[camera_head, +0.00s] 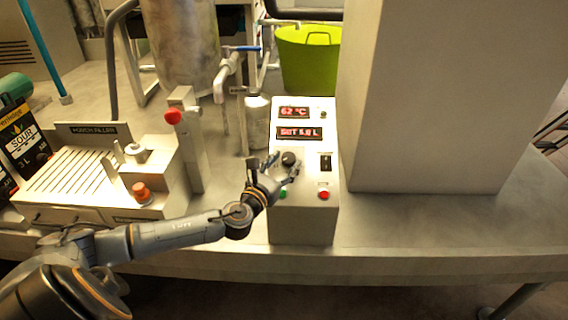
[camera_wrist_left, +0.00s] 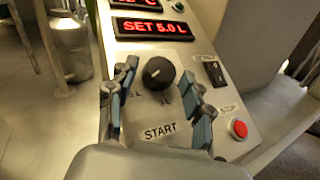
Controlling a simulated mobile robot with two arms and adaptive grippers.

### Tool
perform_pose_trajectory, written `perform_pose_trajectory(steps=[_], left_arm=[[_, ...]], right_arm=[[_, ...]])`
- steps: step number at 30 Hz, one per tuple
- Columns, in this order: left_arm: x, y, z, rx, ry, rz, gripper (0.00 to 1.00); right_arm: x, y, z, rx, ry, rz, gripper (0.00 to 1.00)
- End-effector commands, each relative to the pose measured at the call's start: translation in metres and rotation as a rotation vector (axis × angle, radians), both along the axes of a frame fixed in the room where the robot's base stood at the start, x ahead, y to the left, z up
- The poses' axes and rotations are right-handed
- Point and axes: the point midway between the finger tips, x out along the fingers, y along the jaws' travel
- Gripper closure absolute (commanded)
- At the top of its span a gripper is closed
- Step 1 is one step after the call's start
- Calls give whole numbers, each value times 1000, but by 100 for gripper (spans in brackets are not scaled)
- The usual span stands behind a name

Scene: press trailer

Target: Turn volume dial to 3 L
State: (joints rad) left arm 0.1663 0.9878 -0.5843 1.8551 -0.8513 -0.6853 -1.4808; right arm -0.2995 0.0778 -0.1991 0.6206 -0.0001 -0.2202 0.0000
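The volume dial (camera_head: 289,158) is a black round knob on the sloped face of a pale control box (camera_head: 305,222). In the left wrist view the dial (camera_wrist_left: 158,72) has a light pointer mark. The red display (camera_wrist_left: 152,28) above it reads "SET 5.0 L", and it also shows in the head view (camera_head: 299,133). My left gripper (camera_head: 283,168) is open at the dial. In the left wrist view its two fingers (camera_wrist_left: 157,100) stand apart, one to each side and slightly below the dial. I cannot tell whether they touch it. My right gripper is not in view.
A black switch (camera_wrist_left: 214,72) and a red button (camera_wrist_left: 239,129) lie right of the dial. A green button (camera_head: 283,194) sits below, partly hidden by my gripper. A filler machine (camera_head: 70,170) with a red-knobbed lever (camera_head: 172,116) stands left. A large pale block (camera_head: 430,90) stands right.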

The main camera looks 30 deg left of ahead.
Motion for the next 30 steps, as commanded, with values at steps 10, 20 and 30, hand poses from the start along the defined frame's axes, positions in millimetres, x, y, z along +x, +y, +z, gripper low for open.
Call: perform_pose_trajectory(steps=[10, 20, 30], left_arm=[[0, 0, 0, -2, -1, 3, 95], [1, -4, 1, -53, -29, 101, 95], [3, -12, 0, -172, -100, 359, 95]], right_arm=[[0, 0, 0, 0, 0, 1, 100], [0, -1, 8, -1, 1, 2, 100], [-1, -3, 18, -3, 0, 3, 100]])
